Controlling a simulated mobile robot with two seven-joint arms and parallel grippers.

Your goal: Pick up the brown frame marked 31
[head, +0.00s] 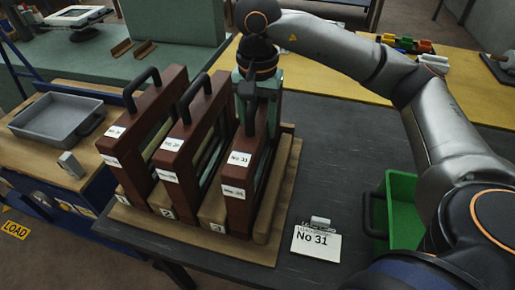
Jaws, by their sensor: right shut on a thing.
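The brown frame marked 31 (236,210) stands upright in the slot numbered 3 of a wooden rack (190,235), the rightmost of three similar brown frames. It has a white label reading 31 on its top and another on its front end. My right gripper (249,105) comes down from above and is shut on the dark handle of this frame. The gripper partly hides the handle and the frame's far end. A card reading No 31 (316,243) stands on the dark table to the right of the rack. My left gripper is not in view.
Two other brown frames with black handles, the middle one (183,165) and the left one (128,155), stand close beside it. A green bin (402,205) is to the right, near my right arm. A grey tray (58,118) lies on the left bench.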

